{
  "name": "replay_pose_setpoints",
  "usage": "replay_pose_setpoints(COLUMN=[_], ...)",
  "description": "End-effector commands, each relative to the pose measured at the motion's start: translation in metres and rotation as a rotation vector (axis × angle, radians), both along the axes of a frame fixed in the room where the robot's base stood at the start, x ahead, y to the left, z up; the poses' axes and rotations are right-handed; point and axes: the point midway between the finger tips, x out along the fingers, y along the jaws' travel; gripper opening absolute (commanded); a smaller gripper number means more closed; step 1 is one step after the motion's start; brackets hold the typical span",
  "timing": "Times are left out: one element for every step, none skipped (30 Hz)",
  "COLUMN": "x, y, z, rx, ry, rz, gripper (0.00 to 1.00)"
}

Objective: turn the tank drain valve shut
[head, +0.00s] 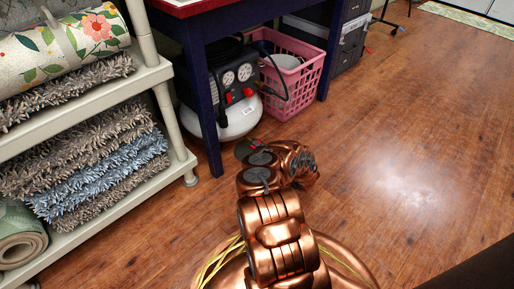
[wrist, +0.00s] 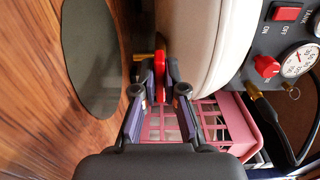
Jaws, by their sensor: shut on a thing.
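The air compressor has a white tank (head: 235,120) under the table in the head view; the tank's pale curved side (wrist: 193,38) fills the upper middle of the wrist view. The red drain valve handle (wrist: 160,62) is beside the tank's underside, upright in the wrist view. My gripper (wrist: 159,77) is shut on this handle, with one finger on each side of it. In the head view my copper arm reaches toward the tank's lower front and hides most of the gripper. The valve's body is mostly hidden.
A pink basket (head: 292,75) stands right of the compressor. A dark blue table leg (head: 208,120) is close on the left, beside shelves (head: 100,95) of rugs. A dark flat disc (wrist: 90,55) shows near the gripper. Wooden floor on the right is clear.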

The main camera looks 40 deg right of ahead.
Motion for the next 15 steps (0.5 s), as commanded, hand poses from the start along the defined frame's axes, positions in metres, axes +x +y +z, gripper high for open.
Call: replay_pose_setpoints(x=[0.0055,0.0056,0.0056,0.0056,0.0056,0.0058,0.0058,0.0058,0.0058,0.0058,0.0059,0.0057,0.0055,0.0053,0.0049], y=[0.0019,0.0018,0.0018,0.0018,0.0018,0.0018,0.0018,0.0018,0.0018,0.0017,0.0017,0.0016,0.0015,0.0015,0.0013], z=[0.0016,0.0017,0.0017,0.0017,0.0017,0.0019,0.0019,0.0019,0.0019,0.0019,0.0021,0.0022,0.0022,0.0023,0.0023], rx=[-0.005,-0.005,-0.006,-0.005,-0.005,-0.006,-0.005,-0.005,-0.005,-0.005,-0.005,-0.005,-0.005,-0.005,-0.004], ry=[-0.003,-0.003,-0.003,-0.003,-0.003,-0.004,-0.004,-0.004,-0.004,-0.004,-0.004,-0.004,-0.005,-0.005,-0.005], rz=[0.005,0.005,0.005,0.005,0.005,0.005,0.005,0.005,0.005,0.005,0.005,0.005,0.005,0.005,0.005], gripper=[0.0,0.0,0.0,0.0,0.0,0.0,0.0,0.0,0.11,0.14,0.18,0.22,0.25,0.28,0.32])
